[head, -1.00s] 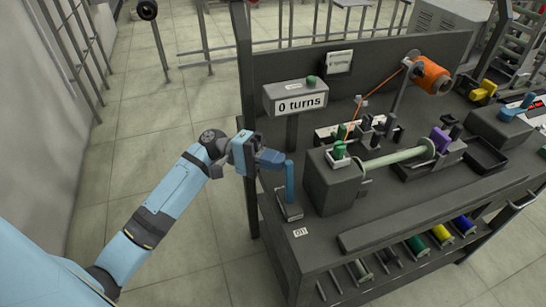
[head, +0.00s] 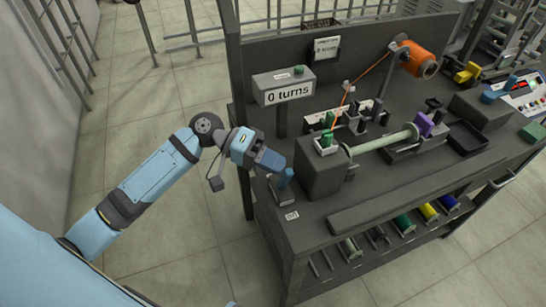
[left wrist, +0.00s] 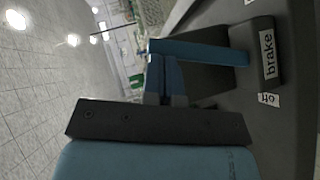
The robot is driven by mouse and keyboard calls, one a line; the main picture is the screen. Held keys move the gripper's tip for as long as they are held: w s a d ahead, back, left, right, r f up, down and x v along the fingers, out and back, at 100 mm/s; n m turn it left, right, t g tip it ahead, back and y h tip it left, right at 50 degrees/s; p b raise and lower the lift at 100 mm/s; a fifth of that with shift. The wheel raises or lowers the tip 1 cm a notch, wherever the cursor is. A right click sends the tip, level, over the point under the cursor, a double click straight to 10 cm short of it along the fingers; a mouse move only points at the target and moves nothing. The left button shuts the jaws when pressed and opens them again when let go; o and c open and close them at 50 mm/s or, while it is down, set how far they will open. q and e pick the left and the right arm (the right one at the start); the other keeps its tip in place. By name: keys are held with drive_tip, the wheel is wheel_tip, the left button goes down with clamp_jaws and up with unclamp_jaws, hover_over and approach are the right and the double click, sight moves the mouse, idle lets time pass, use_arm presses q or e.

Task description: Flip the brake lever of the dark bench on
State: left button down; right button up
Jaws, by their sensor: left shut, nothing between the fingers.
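The brake lever (head: 287,177) is a blue bar on a small dark base (head: 283,195) at the left front corner of the dark bench (head: 330,237). In the left wrist view the lever (left wrist: 205,52) crosses in front of the fingertips, beside a "brake" label (left wrist: 268,55) and an "off" label (left wrist: 268,98). My left gripper (head: 277,163) is shut and empty, with its fingertips against or very near the lever; exact contact is unclear. It also shows in the left wrist view (left wrist: 165,78). My right gripper is out of view.
A "0 turns" counter (head: 283,85) stands behind the lever. A dark box (head: 323,172) with a green knob and a pale shaft (head: 385,142) are to its right. An orange spool (head: 418,60) sits above. Open floor lies left of the bench.

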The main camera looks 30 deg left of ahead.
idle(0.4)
use_arm(q)
drive_tip(key=v, duration=1.3)
drive_tip(key=shift+a+r, duration=0.15)
drive_tip(key=shift+a, duration=0.2)
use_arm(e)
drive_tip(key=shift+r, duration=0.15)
use_arm(q)
drive_tip(key=s+d+f+t+y, duration=0.2)
drive_tip(key=d+f+y, duration=0.1)
drive_tip(key=f, duration=0.5)
drive_tip(key=s+d+f+n+t+y, duration=0.1)
drive_tip(key=s+d+f+t+y, duration=0.2)
drive_tip(key=f, duration=0.4)
drive_tip(key=s+d+f+t+y, duration=0.2)
drive_tip(key=d+f+y, duration=0.15)
drive_tip(key=f, duration=0.45)
drive_tip(key=s+d+m+t+y, duration=0.1)
drive_tip(key=s+d+t+y, duration=0.1)
drive_tip(key=s+d, duration=0.25)
wheel_tip(320, 180, up, 16)
drive_tip(key=p, duration=2.2)
drive_tip(key=shift+s+a+m, duration=0.3)
drive_tip(key=shift+a+m, duration=0.1)
drive_tip(key=shift+a, duration=0.05)
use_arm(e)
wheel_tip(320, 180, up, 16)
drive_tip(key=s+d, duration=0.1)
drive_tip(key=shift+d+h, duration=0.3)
